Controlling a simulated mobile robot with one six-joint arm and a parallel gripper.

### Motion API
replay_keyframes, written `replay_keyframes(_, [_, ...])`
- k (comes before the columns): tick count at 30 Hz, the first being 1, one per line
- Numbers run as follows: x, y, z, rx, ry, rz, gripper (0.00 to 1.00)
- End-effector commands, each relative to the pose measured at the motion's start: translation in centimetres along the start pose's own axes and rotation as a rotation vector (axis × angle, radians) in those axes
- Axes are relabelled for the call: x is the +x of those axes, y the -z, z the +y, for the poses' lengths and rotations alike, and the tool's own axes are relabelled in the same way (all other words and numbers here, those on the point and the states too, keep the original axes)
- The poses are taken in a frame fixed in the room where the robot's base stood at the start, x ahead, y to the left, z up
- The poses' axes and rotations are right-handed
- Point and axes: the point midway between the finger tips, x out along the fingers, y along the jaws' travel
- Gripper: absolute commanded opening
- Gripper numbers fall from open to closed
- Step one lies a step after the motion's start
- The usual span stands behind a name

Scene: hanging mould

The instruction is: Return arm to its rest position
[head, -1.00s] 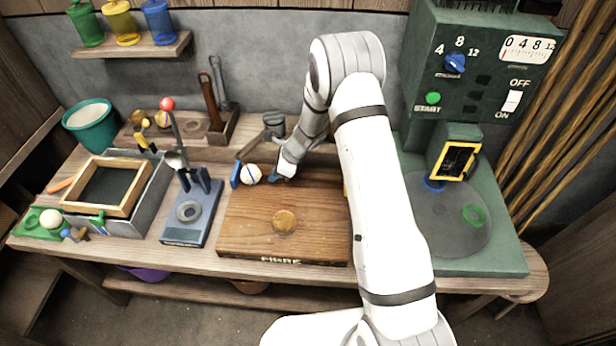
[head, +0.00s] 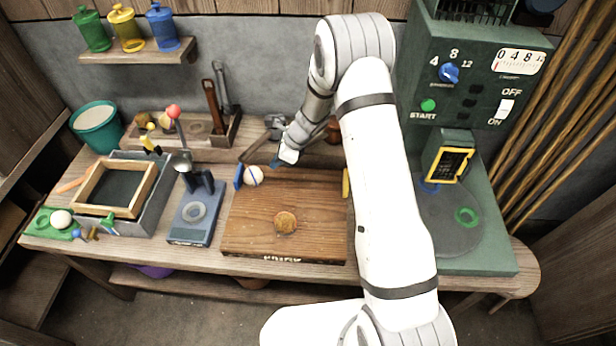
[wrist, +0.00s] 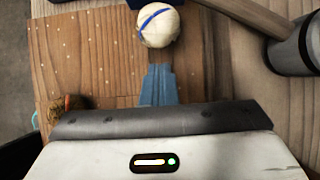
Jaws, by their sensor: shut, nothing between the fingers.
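My gripper (head: 274,165) is above the back edge of the wooden board (head: 258,222), just right of a white ball with a blue stripe (head: 254,176). In the wrist view the blue fingers (wrist: 159,86) are together with nothing between them. The ball (wrist: 160,25) lies beyond the fingertips there, apart from them. My white arm reaches up from the bottom of the head view and bends down toward the board, hiding part of the bench behind it.
A green machine (head: 478,90) stands right of my arm. A shelf with jars (head: 140,52) hangs at the back left. Open floor lies in front of the bench.

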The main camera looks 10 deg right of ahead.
Motion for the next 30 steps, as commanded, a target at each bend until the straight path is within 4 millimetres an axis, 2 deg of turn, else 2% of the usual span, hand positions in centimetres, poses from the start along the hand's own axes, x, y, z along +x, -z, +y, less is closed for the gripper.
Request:
replay_keyframes(8, [-0.1, 0.0, 0.0, -0.004, 0.001, 0.0, 0.0])
replay_keyframes(11, [-1.4, -0.5, 0.2, -0.045, 0.004, 0.002, 0.0])
replay_keyframes(14, [-4.3, -1.5, 0.8, -0.147, 0.009, 0.01, 0.0])
replay_keyframes(20, [-12.6, -3.3, 3.9, -0.472, 0.013, 0.056, 0.0])
replay_keyframes(24, [-18.0, -3.8, 7.0, -0.704, 0.008, 0.106, 0.0])
replay_keyframes(30, [-24.7, -3.3, 12.0, -1.019, -0.013, 0.2, 0.0])
